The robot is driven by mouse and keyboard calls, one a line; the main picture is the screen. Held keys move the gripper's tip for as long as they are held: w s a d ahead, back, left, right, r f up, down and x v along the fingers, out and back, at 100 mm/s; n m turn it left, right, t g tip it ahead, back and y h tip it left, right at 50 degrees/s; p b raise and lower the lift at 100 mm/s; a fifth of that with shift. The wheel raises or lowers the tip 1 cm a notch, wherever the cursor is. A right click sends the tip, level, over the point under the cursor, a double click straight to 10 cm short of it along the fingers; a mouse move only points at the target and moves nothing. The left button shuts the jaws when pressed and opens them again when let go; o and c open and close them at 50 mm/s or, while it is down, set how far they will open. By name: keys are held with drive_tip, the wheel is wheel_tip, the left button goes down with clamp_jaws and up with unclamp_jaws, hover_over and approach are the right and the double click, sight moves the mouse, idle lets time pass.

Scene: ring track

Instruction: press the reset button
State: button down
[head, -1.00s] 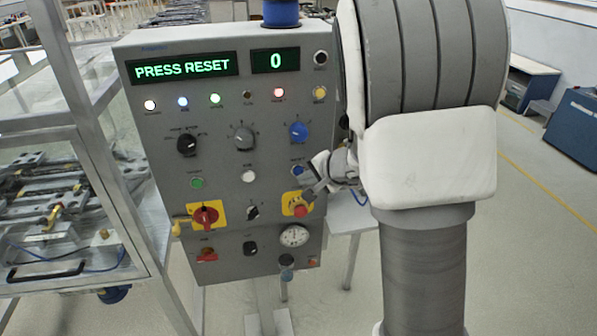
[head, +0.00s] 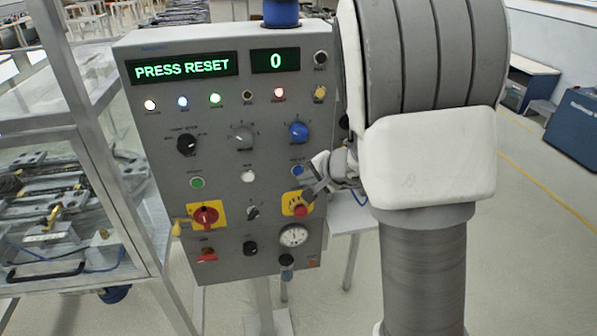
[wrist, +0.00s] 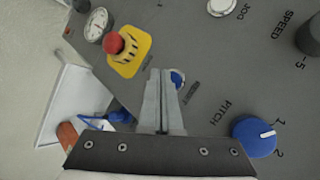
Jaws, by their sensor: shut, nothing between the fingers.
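The grey control panel (head: 225,130) shows PRESS RESET in green on its display (head: 182,69). The blue reset button (head: 298,171) is on the panel's right side, above the red emergency stop on its yellow plate (head: 289,198). My gripper (head: 309,191) is shut and empty, in front of the panel close to the button and the emergency stop. In the wrist view, the closed fingers (wrist: 160,74) point at the panel and partly hide the blue button (wrist: 177,77), whose edge shows just right of the tips. I cannot tell whether they touch it.
The red emergency stop (wrist: 114,43) is left of the fingertips in the wrist view. The blue pitch knob (wrist: 254,136) is at the right. A small white table (head: 352,218) stands behind the panel. A framed glass enclosure (head: 60,210) stands at the left.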

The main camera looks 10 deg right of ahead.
drive_tip(key=shift+w, duration=0.1)
drive_tip(key=shift+w+b, duration=0.35)
drive_tip(key=shift+w, duration=0.4)
idle(0.7)
drive_tip(key=shift+s+b, duration=0.1)
drive_tip(key=shift+b, duration=0.2)
drive_tip(key=shift+s+b, duration=0.45)
drive_tip(key=shift+s, duration=0.3)
drive_tip(key=s+b, duration=0.2)
drive_tip(key=s, duration=0.3)
